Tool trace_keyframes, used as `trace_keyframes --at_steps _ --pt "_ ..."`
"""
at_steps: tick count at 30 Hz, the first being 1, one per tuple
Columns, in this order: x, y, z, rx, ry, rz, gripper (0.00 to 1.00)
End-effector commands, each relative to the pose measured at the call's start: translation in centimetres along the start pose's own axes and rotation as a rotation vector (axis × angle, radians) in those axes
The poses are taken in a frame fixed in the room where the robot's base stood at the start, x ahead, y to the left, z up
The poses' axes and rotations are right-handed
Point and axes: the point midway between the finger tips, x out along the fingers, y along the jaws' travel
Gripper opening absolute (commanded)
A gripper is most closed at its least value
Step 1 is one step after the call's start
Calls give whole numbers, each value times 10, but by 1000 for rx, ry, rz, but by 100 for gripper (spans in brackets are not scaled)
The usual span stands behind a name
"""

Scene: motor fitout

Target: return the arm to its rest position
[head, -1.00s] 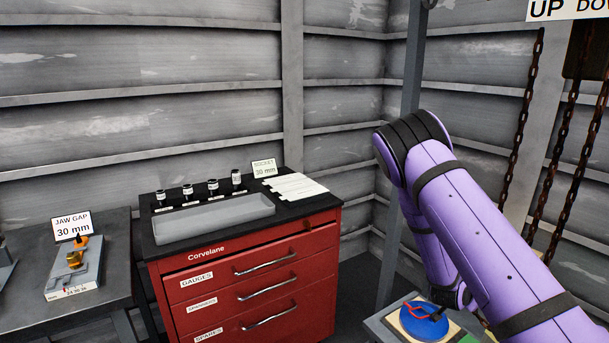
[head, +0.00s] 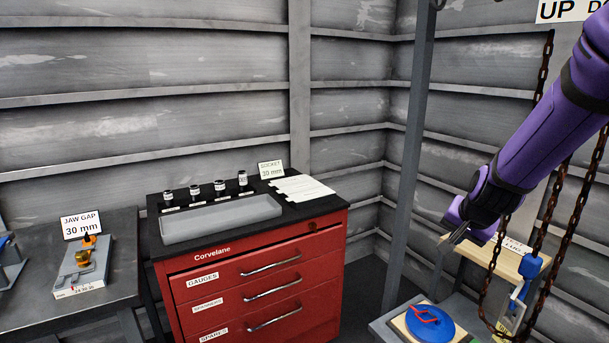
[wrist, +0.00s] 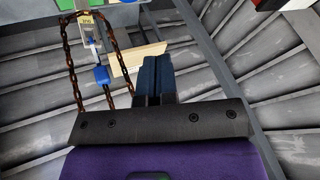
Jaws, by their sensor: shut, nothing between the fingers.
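My purple arm (head: 545,135) comes in from the upper right in the head view and slopes down to the left. My gripper (head: 460,236) is at its lower end, in the air above the bench with the blue round part. In the wrist view my gripper (wrist: 155,62) shows its two dark fingers together, with nothing between them. Nothing hangs from it. The wrist view shows the wall, hanging chains and a wooden shelf beyond the fingers.
Rusty chains (head: 573,215) hang close to my arm at the right. A blue round part (head: 428,322) with a red handle lies on a low bench. A grey post (head: 408,150) stands left of my gripper. A red drawer cabinet (head: 255,280) and a jaw gap gauge (head: 82,266) are further left.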

Motion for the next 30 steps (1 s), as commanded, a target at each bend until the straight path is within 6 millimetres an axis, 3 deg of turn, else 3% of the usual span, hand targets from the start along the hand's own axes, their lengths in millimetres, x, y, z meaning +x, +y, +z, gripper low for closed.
trace_keyframes --at_steps 1,8,18,24,30 --pt "-20 -4 2 -27 -11 -25 0" --pt "-94 -6 24 -173 -71 -92 0" --pt "-195 16 69 -416 -108 -118 0" --pt "-244 41 100 -557 -105 -86 0" --pt "-275 66 125 -660 -98 -35 0"
